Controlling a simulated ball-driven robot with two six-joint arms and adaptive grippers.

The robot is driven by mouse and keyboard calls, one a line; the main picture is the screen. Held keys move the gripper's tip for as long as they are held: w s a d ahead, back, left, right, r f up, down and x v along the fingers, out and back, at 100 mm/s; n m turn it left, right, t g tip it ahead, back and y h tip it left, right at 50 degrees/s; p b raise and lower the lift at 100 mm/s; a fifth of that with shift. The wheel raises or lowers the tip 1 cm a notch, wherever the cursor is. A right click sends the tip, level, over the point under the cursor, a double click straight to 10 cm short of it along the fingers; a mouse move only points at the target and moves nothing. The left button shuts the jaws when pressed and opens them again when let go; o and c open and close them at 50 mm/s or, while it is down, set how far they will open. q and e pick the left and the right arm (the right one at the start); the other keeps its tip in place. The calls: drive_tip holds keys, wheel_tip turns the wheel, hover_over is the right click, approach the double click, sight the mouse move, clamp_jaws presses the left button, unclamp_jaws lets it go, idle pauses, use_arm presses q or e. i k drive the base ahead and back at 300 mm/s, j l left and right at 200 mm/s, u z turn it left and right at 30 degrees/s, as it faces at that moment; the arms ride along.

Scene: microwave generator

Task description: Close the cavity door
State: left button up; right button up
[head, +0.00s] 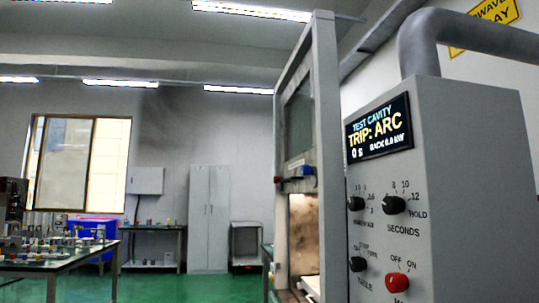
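The test cavity is a grey cabinet with a tall grey frame (327,130) standing on its left side, seen at a steep angle. A dark glass pane (298,120) fills the frame's upper part. Neither of my grippers is in view.
The control panel (420,240) carries several black knobs, a red knob (397,282) and a display (380,127) reading "TRIP: ARC". A grey pipe (470,30) runs from the cabinet's top. A cluttered workbench (60,268) stands at left. Green floor (170,288) between is clear.

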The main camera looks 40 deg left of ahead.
sight(294, 183)
drive_tip(key=u, duration=0.95)
drive_tip(key=i+j+z, duration=0.1)
drive_tip(key=z, duration=0.3)
drive_tip(key=i+j+z, duration=0.1)
drive_tip(key=z, duration=0.3)
drive_tip(key=i+j+z, duration=0.1)
drive_tip(key=j+z, duration=0.15)
drive_tip(key=z, duration=0.15)
